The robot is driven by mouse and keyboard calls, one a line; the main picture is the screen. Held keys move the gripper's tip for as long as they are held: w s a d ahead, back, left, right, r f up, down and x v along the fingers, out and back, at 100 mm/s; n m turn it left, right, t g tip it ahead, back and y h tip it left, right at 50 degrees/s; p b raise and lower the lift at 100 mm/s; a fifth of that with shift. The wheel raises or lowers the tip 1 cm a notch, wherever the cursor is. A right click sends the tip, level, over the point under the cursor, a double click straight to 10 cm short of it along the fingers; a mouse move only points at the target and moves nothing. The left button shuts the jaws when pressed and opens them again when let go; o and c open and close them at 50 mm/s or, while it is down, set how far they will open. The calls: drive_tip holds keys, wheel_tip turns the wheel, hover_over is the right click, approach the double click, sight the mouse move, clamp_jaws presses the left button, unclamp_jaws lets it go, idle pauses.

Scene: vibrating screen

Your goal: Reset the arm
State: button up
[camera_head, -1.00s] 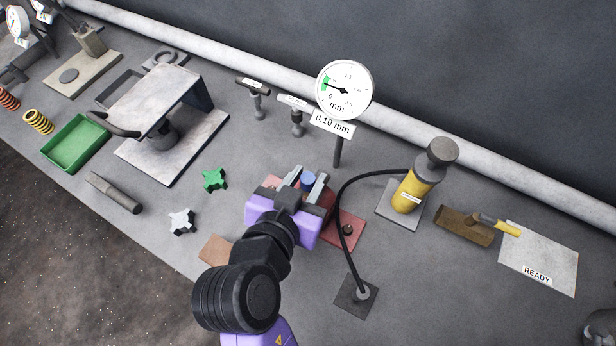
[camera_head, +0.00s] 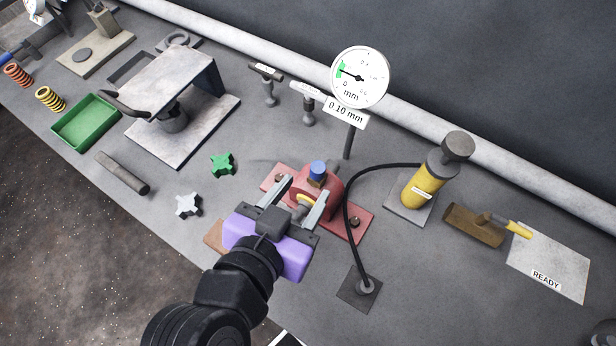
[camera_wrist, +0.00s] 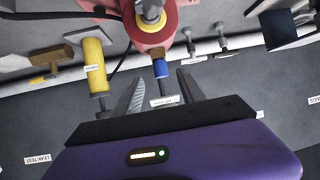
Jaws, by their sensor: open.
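My gripper (camera_head: 297,196) is purple with two grey fingers, spread apart with nothing between them. In the head view it is in front of a red housing (camera_head: 327,190) with a blue cap (camera_head: 318,168) on top and a yellow part (camera_head: 304,201) on its near side. The housing sits on a red base plate (camera_head: 358,229). In the wrist view the fingers (camera_wrist: 160,92) point toward the red housing (camera_wrist: 152,33), and the blue cap (camera_wrist: 161,69) shows in the gap between them. I cannot tell whether a finger touches the housing.
A dial gauge (camera_head: 359,77) stands behind the housing. A black hose (camera_head: 347,225) curves close on the right to a yellow pump (camera_head: 424,184). A green knob (camera_head: 222,164) and a white knob (camera_head: 188,205) lie to the left. A green tray (camera_head: 86,122) is farther left.

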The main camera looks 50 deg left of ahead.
drive_tip(key=shift+s, duration=0.1)
idle(0.6)
drive_tip(key=a+r+n+y, duration=0.4)
drive_tip(key=a+y, duration=0.1)
drive_tip(key=d+f+m+t+h+b, duration=0.1)
drive_tip(key=d+f+m+t, duration=0.1)
drive_tip(key=d, duration=1.1)
drive_tip(key=d+f+m+t+h, duration=0.1)
drive_tip(key=d+f+m+t, duration=0.15)
drive_tip(key=d, duration=1.15)
drive_tip(key=s+d+f+m+h, duration=0.2)
drive_tip(key=s+d+h, duration=0.1)
drive_tip(key=s+d, duration=0.2)
drive_tip(key=s+d+f+m+g+h, duration=0.1)
drive_tip(key=s+d+f+h, duration=0.2)
drive_tip(key=d, duration=0.6)
drive_tip(key=s+h, duration=0.1)
drive_tip(key=s, duration=0.1)
drive_tip(key=shift+s+d+m, duration=0.3)
drive_tip(key=shift+m, duration=0.05)
